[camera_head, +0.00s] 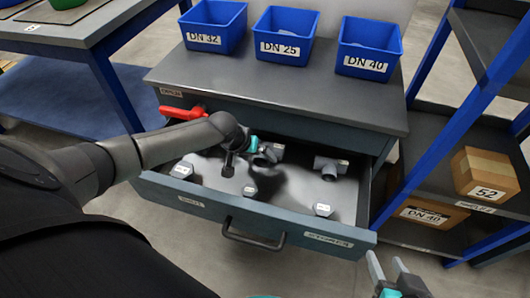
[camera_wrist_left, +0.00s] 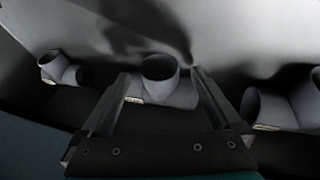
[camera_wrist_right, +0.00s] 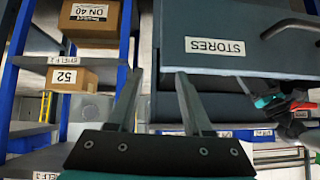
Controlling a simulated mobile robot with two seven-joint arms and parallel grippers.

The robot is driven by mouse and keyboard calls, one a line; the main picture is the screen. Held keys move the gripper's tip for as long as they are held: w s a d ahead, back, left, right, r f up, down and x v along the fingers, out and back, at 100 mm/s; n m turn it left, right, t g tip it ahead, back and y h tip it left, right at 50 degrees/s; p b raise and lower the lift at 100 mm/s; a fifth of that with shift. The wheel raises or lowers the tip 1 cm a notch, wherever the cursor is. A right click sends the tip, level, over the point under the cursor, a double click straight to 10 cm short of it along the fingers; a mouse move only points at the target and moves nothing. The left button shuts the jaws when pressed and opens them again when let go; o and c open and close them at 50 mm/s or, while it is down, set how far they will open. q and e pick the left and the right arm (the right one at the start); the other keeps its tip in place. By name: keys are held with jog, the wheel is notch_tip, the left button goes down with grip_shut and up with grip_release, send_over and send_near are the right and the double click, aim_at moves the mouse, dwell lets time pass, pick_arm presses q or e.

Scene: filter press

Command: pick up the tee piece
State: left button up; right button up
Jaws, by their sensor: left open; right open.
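Grey pipe fittings lie in the open drawer (camera_head: 290,190). In the left wrist view, a tee-shaped fitting (camera_wrist_left: 160,68), with a round branch opening upward, lies between the fingers of my left gripper (camera_wrist_left: 164,80). The fingers are open, one on each side of it; I cannot tell whether they touch it. Similar fittings lie to its left (camera_wrist_left: 60,70) and right (camera_wrist_left: 275,108). In the head view, my left gripper (camera_head: 230,165) is low over the drawer, beside a fitting (camera_head: 270,152) that it partly hides. My right gripper (camera_head: 388,268) is open and empty, in front of the drawer's right end.
Blue bins (camera_head: 213,28) labelled DN 32, DN 25 and DN 40 stand on the cabinet top (camera_head: 290,85). A red-handled item (camera_head: 183,113) is at the drawer's back left. A blue-framed shelf with cardboard boxes (camera_head: 487,172) stands right. Another table (camera_head: 70,28) is at left.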

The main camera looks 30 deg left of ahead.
pick_arm(q)
jog(key=shift+w+f+b, duration=0.25)
jog(key=shift+f+b, duration=0.15)
jog(key=shift+f, duration=0.15)
jog(key=shift+w+d+f, duration=0.1)
pick_arm(e)
jog(key=shift+w+a+r+t+y, duration=0.15)
jog(key=shift+w+a+t+y, duration=0.15)
jog(key=shift+a+t, duration=0.25)
jog(key=shift+w+a+r+t+y, duration=0.1)
jog(key=shift+w+a+t+y, duration=0.1)
jog(key=shift+a+t+y, duration=0.35)
pick_arm(q)
jog(key=shift+c, duration=0.4)
grip_shut()
pick_arm(e)
jog(key=shift+h, duration=0.25)
